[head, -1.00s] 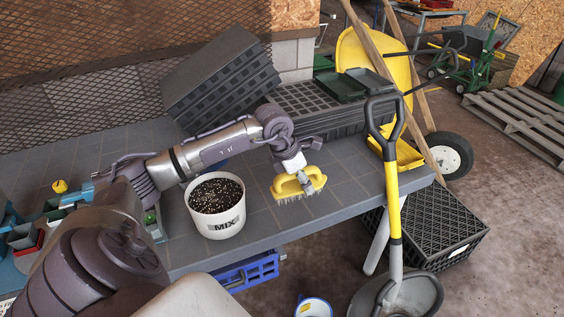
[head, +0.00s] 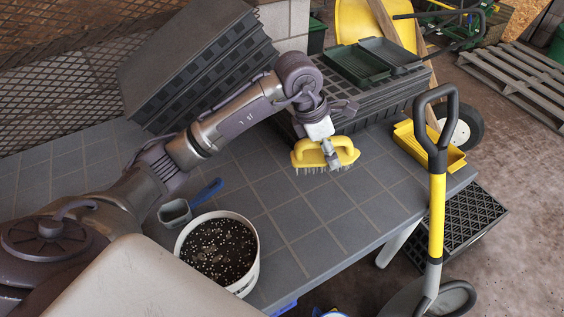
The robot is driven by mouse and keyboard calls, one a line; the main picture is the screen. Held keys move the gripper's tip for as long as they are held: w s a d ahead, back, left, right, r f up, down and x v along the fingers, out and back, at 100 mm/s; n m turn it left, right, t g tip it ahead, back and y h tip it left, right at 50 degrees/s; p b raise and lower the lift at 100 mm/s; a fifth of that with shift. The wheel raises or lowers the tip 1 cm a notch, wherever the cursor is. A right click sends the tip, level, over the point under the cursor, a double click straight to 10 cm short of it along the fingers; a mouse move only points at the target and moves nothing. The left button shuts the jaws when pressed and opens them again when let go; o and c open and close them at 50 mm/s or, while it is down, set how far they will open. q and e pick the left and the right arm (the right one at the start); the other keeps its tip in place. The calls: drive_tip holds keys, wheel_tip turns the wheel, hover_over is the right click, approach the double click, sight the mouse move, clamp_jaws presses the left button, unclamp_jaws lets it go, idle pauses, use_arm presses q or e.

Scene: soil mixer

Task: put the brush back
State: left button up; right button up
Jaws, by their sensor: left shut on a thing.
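The brush (head: 309,153) has a yellow body with a looped handle and pale bristles pointing down. My left gripper (head: 331,157) is shut on its handle. The brush is over the grey tiled table (head: 300,222), in front of the stacked black trays; I cannot tell whether the bristles touch the surface. A yellow tray (head: 440,150) lies at the table's right edge. My right gripper is not in view.
A white bucket of dark soil (head: 249,270) and a scoop with a blue handle (head: 205,193) are at the front left. Black trays (head: 190,65) lean at the back. A yellow-shafted shovel (head: 437,215) stands at the right edge. The table's middle right is clear.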

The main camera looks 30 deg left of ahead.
sight(310, 152)
use_arm(q)
drive_tip(key=a, duration=0.1)
drive_tip(key=a+f, duration=0.1)
drive_tip(key=a, duration=0.1)
drive_tip(key=a+f, duration=0.1)
drive_tip(key=shift+s+a+f, duration=0.2)
drive_tip(key=shift+s, duration=0.05)
drive_tip(key=a+f, duration=0.2)
drive_tip(key=a, duration=0.2)
drive_tip(key=shift+s+a+f+p, duration=0.1)
drive_tip(key=shift+a+f+p, duration=0.15)
drive_tip(key=shift+f+p, duration=0.15)
drive_tip(key=shift+a+f, duration=0.15)
drive_tip(key=shift+a, duration=0.15)
drive_tip(key=shift+a+f, duration=0.1)
drive_tip(key=shift+f, duration=0.4)
wheel_tip(310, 152, down, 3)
drive_tip(key=shift+f+p, duration=0.1)
drive_tip(key=shift+p, duration=0.2)
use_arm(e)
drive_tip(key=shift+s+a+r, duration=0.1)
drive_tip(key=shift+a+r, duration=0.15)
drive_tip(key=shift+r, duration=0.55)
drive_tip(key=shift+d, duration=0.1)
